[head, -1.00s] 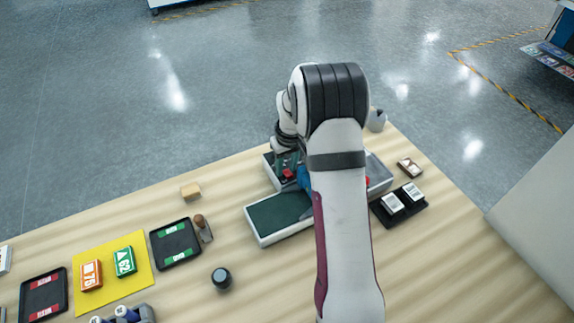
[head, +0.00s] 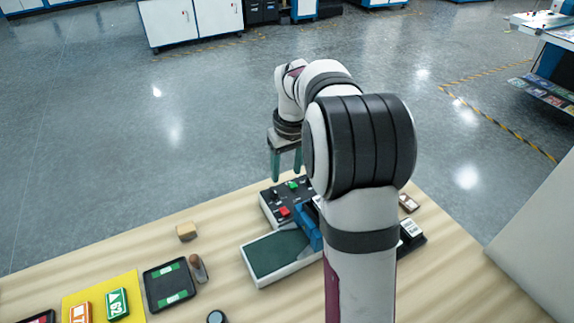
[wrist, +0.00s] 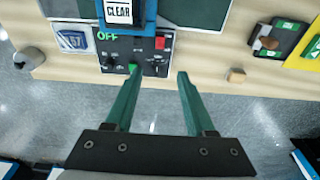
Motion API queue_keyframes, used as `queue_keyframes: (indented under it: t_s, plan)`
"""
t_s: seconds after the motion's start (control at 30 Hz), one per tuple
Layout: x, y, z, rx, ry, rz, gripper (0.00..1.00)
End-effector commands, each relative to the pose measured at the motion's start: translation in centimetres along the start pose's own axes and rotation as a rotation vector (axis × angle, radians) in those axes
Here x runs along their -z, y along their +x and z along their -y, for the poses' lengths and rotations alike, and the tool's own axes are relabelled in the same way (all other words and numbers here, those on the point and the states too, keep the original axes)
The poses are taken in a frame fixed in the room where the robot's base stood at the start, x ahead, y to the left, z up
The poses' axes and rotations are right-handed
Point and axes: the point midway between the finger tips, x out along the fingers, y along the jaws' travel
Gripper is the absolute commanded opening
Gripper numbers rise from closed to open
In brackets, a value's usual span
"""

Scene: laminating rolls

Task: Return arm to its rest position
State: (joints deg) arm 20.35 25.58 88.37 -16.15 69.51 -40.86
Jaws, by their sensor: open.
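My gripper (head: 286,176) is open and empty, raised in the air above the far side of the laminating machine. In the wrist view its two green fingers (wrist: 158,74) stand wide apart with nothing between them. The machine's black control panel (head: 270,196) carries a red button (head: 284,211) and a green button (head: 293,185). In the wrist view the panel reads OFF, and a blue part (wrist: 140,22) bears a CLEAR label (wrist: 118,12). My arm hides the machine's right part in the head view.
A dark green bed (head: 275,254) lies in front of the panel. A wooden block (head: 187,231), a black tray (head: 169,284), a brown-handled tool (head: 198,268) and a yellow mat (head: 131,282) with coloured packs lie to the left. Open floor lies beyond the table.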

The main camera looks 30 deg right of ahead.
Motion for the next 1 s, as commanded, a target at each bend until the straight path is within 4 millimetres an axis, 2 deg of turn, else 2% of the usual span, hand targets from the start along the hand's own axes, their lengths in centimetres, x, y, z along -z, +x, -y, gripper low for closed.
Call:
queue_keyframes:
  t_s: [0.13,0.53,0.57,0.63,0.67,0.73,0.77,0.8,0.9,1.0]
  plan:
    - [0.0,-1.1,0.0,0.000,0.000,0.000,0.55]
    - [0.0,-1.2,0.1,0.001,0.000,0.001,0.55]
    - [-0.2,-1.3,0.2,0.002,0.003,0.001,0.55]
    - [-1.4,-2.4,2.0,0.013,0.029,0.005,0.55]
    - [-2.6,-3.1,3.3,0.022,0.051,0.010,0.55]
    - [-6.7,-5.1,7.3,0.049,0.125,0.029,0.55]
    - [-8.9,-5.8,9.1,0.062,0.165,0.042,0.55]
    - [-12.1,-6.4,11.2,0.077,0.215,0.059,0.55]
    - [-19.8,-6.7,15.2,0.104,0.335,0.109,0.55]
    - [-25.7,-5.9,17.3,0.117,0.426,0.153,0.55]
